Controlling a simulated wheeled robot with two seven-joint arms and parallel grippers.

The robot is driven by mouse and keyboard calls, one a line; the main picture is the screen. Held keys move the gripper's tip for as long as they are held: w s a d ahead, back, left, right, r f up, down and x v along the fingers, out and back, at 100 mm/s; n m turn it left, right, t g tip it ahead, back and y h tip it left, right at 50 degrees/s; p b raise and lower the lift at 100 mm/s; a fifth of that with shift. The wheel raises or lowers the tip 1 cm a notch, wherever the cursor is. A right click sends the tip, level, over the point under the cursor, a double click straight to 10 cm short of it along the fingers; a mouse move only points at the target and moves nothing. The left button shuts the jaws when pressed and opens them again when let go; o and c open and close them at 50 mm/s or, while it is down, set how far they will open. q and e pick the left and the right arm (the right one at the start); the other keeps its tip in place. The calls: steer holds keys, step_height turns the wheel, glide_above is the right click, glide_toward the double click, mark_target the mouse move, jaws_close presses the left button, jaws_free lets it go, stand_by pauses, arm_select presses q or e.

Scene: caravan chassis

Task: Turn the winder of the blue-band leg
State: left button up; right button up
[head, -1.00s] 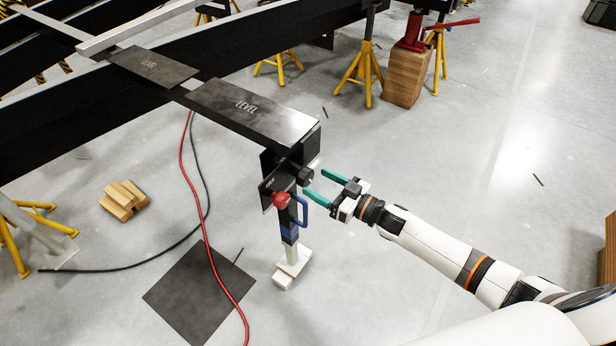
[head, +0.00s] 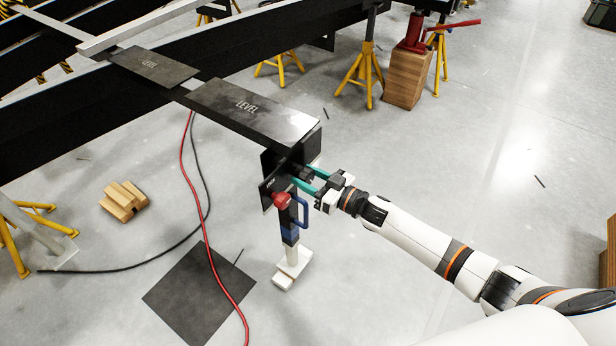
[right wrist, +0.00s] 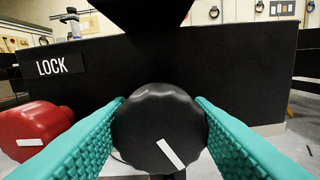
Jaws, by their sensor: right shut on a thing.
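The blue-band leg (head: 289,234) stands upright under the end of the chassis, with a blue band and blue handle (head: 303,212) on it. Its winder, a black scalloped knob with a white mark (right wrist: 160,128), sits between the teal fingers in the right wrist view. My right gripper (head: 308,180) is shut on the winder. The white mark slants down to the right. A red knob (head: 281,200) is beside it; it also shows at the left in the right wrist view (right wrist: 35,128), below a LOCK label (right wrist: 58,67). My left gripper is not in view.
Dark plates marked LEVEL (head: 250,112) lie on top of the chassis beam (head: 80,118). The leg's foot rests on pale blocks (head: 291,270). A red cable (head: 205,235) and a dark mat (head: 198,296) lie on the floor to the left.

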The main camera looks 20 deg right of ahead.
steer(key=shift+n, duration=0.3)
steer(key=shift+n, duration=0.9)
steer(key=n, duration=0.4)
steer(key=shift+s, duration=0.1)
steer(key=n, duration=0.3)
steer(key=shift+a+f+n, duration=0.1)
steer(key=shift+n, duration=1)
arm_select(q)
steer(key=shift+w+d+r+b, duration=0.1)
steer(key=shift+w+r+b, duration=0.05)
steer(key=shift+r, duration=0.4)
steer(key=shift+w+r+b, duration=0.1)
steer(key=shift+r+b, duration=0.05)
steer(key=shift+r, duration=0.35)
arm_select(e)
steer(key=shift+n, duration=0.5)
